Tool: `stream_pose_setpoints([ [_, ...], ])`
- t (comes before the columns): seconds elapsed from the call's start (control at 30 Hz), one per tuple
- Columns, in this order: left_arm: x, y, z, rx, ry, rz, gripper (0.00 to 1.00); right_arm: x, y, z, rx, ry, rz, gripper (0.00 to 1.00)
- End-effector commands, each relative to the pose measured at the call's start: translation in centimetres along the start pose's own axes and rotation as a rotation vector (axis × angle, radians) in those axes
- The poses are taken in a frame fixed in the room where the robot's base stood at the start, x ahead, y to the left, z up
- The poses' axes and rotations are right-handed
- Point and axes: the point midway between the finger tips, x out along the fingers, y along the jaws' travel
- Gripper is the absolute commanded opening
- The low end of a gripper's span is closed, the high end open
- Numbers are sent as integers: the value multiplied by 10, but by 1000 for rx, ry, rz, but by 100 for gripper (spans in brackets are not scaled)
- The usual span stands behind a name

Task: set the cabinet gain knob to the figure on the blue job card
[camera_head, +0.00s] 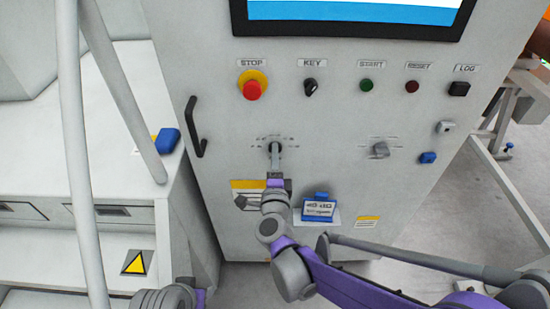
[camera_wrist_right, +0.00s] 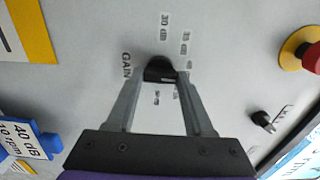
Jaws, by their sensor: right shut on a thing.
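The gain knob (camera_wrist_right: 158,66) is dark, on the cabinet front beside a "GAIN" label. Scale labels sit around it; "30 dB" and "35 dB" are legible, others are partly covered or too small. My right gripper (camera_head: 275,152) is shut on the knob, with one finger on each side in the wrist view (camera_wrist_right: 161,82). The knob's pointer direction cannot be made out.
Above the knob are a red stop button (camera_head: 252,88), a key switch (camera_head: 310,87), and green (camera_head: 366,85) and dark red (camera_head: 412,86) buttons. Another knob (camera_head: 380,150) is to the right. A black handle (camera_head: 194,128) projects at the cabinet's left edge.

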Motion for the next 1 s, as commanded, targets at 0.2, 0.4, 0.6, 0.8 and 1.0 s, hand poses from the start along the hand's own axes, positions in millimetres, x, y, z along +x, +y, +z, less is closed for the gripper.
stream_pose_setpoints([
  [0.2, 0, 0, 0, 0, 0, 0, 50, 0, 0, 0, -1, 0, 0, 0],
  [0.4, 0, 0, 0, 0, 0, 0, 50, 0, 0, 0, -1, 0, 0, 82],
  [0.6, 0, 0, 0, 0, 0, 0, 50, 0, 0, 0, -1, 0, 0, 82],
  [0.8, 0, 0, 0, 0, 0, 0, 50, -8, 0, 0, -1, -1, 0, 82],
  [1.0, 0, 0, 0, 0, 0, 0, 50, -45, 0, 1, 0, -2, 0, 82],
])
